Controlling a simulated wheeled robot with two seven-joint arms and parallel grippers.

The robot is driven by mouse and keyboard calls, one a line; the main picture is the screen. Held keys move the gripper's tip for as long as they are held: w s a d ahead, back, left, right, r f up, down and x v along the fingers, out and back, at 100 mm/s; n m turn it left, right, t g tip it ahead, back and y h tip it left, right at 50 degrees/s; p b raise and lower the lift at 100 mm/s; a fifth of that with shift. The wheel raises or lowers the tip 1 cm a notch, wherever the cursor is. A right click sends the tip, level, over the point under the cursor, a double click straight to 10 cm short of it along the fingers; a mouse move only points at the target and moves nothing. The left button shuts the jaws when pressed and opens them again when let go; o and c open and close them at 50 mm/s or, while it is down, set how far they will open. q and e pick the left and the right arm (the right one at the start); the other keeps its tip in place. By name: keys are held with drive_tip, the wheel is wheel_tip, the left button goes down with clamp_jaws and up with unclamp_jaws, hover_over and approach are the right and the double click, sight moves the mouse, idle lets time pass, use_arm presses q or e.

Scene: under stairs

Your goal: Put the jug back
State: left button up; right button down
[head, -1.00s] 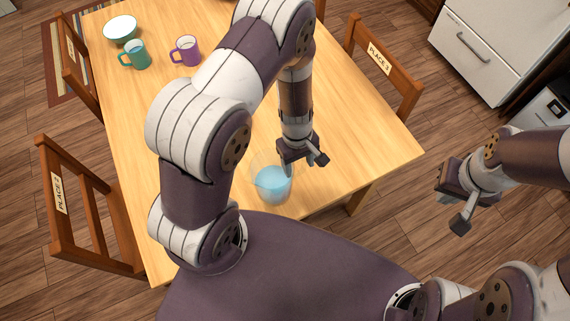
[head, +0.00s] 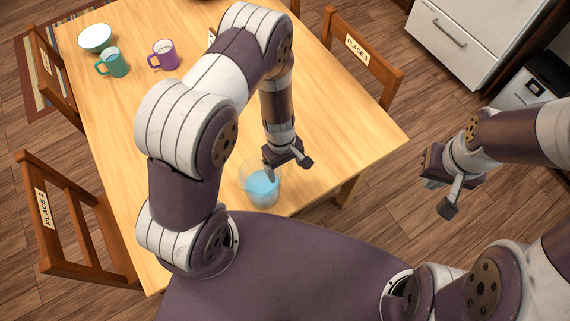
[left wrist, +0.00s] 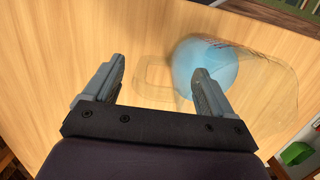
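The jug (head: 262,188) is clear, with blue liquid in it, and stands upright near the table's front edge. In the left wrist view the jug (left wrist: 250,75) lies at the upper right, with its clear handle (left wrist: 143,75) pointing left. My left gripper (head: 285,159) is beside the jug on its handle side. Its two fingers (left wrist: 158,72) are apart, and the handle shows between them in the picture; I cannot tell whether they touch it. The right finger hides a bit of the jug. My right gripper (head: 440,188) is open and empty, right of the table.
The wooden table (head: 340,130) also holds a teal mug (head: 115,64), a purple mug (head: 164,56) and a pale bowl (head: 95,38) at the far left. Labelled chairs (head: 358,52) stand around it. White cabinets (head: 462,40) are at the upper right. The table's right part is clear.

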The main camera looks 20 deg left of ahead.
use_arm(q)
drive_tip(key=s+a+r+m, duration=0.1)
drive_tip(key=r+m, duration=0.2)
drive_tip(key=r, duration=0.5)
drive_tip(key=s+a+r+m+t, duration=0.1)
drive_tip(key=s+a+r+m, duration=0.1)
drive_tip(key=r, duration=0.6)
drive_tip(key=s+a+r+m+t+y, duration=0.1)
drive_tip(key=s+a+r+m, duration=0.1)
drive_tip(key=r+m, duration=0.3)
wheel_tip(320, 180, up, 3)
drive_tip(key=shift+a+f, duration=0.1)
drive_tip(key=shift+a, duration=0.1)
